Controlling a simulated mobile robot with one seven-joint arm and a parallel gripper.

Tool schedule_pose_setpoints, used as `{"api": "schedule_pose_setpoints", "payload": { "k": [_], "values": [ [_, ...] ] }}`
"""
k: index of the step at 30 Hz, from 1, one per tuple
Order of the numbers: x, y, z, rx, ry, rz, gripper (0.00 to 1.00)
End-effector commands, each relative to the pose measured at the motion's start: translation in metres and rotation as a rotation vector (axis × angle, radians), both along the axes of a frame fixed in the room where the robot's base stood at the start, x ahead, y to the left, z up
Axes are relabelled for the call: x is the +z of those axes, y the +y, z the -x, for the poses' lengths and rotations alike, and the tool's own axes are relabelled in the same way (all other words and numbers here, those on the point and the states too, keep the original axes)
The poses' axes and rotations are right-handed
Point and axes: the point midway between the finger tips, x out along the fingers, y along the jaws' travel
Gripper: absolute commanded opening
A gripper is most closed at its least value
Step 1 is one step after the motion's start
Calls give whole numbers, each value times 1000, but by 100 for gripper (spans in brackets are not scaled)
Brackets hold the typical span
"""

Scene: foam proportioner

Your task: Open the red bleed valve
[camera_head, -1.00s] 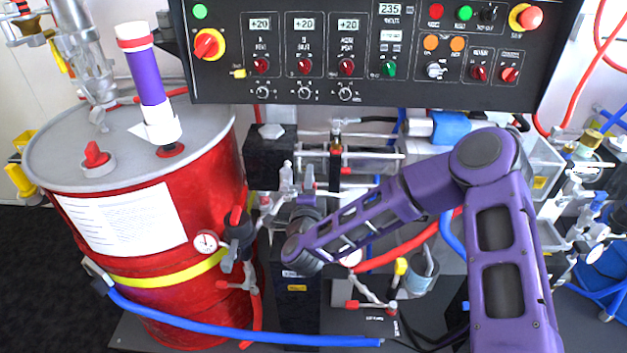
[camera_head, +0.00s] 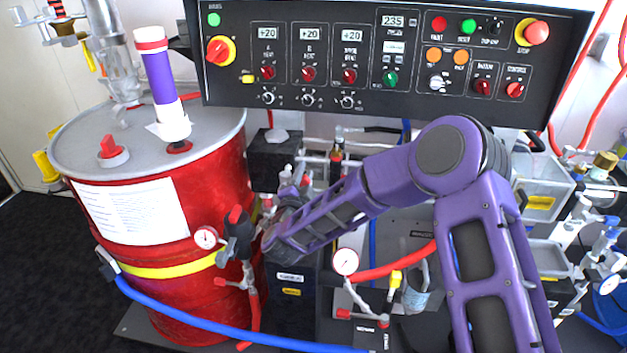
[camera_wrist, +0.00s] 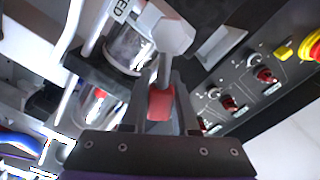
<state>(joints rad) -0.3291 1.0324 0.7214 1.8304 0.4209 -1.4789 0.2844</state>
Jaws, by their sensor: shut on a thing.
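The red handle (camera_wrist: 160,103) of the bleed valve sits between my gripper's two fingers in the wrist view. A grey metal stem joins it to a pale, faceted valve body (camera_wrist: 168,30). A white tag (camera_wrist: 122,10) ending in "ED" is beside it. My gripper (camera_wrist: 160,88) is shut on the red handle, with a dark finger on each side. In the head view, a pale fitting (camera_head: 286,174) shows just above my wrist, in front of the black block. The fingers and handle cannot be made out clearly there, behind my arm.
A red drum (camera_head: 140,225) stands at left, with a gauge (camera_head: 205,237) and dark hose fitting (camera_head: 240,235) close to my wrist. The black control panel (camera_head: 385,60) overhangs behind. A second gauge (camera_head: 345,261) and red hose (camera_head: 395,263) lie below my forearm.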

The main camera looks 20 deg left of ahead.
Motion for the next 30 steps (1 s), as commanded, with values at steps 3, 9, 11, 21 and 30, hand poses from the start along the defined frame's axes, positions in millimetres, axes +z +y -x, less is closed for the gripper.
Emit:
{"api": "schedule_pose_setpoints", "payload": {
  "k": [3, 9, 11, 21, 30],
  "values": [
    [6, 9, 2, 3, -31, 109, 0],
    [14, 17, 4, 3, -74, 294, 0],
    [16, 19, 5, 1, -88, 349, 0],
    [24, 35, 8, 2, -160, 654, 0],
    [26, 46, 11, 2, -208, 859, 0]
  ]
}}
